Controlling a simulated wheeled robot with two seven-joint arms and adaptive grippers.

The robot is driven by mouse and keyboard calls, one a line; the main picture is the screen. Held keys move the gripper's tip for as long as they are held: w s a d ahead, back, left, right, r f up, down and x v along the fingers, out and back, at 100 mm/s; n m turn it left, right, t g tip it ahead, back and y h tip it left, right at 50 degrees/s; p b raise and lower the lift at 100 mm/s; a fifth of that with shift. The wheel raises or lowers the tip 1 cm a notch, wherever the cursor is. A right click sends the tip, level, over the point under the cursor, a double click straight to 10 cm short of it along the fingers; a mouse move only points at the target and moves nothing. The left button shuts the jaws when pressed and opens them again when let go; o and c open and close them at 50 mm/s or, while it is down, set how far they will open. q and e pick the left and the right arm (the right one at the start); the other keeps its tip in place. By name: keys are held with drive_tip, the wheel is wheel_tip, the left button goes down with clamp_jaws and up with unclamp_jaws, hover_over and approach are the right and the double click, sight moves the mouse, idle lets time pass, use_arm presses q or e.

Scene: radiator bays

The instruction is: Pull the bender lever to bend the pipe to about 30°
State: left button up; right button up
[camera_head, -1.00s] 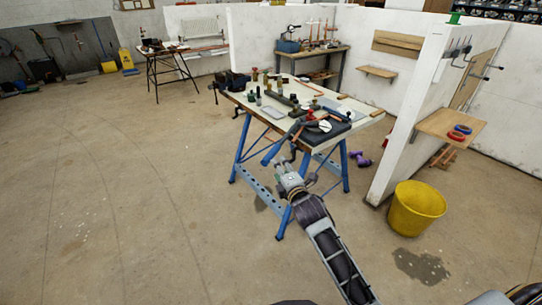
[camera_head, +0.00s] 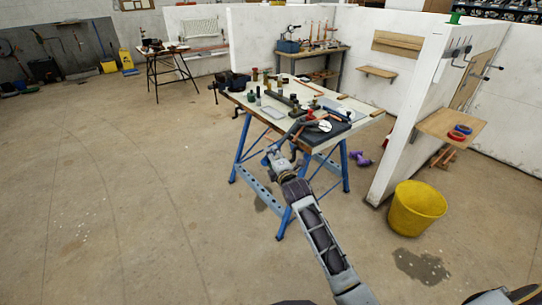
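The pipe bender (camera_head: 324,126), with a pale round disc, sits on a dark pad at the near right of the workbench. A short orange copper piece (camera_head: 311,122) shows beside it. A grey lever arm (camera_head: 297,131) runs from the bender toward the near left edge; its outer end is largely covered by my gripper. My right gripper (camera_head: 273,155) is at the bench's near edge, by the lever's outer end. Its fingers are too small and overlapped to tell whether they are open, or touch the lever. My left gripper is not in view.
The workbench (camera_head: 262,117) on blue legs holds a vise (camera_head: 233,81), several fittings and loose copper pipes. A yellow bucket (camera_head: 417,208) stands on the floor at right, beside a white partition (camera_head: 405,135). The floor at left is clear.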

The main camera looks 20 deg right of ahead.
drive_tip(key=shift+w+f, duration=0.2)
drive_tip(key=shift+w, duration=1.15)
clamp_jaws()
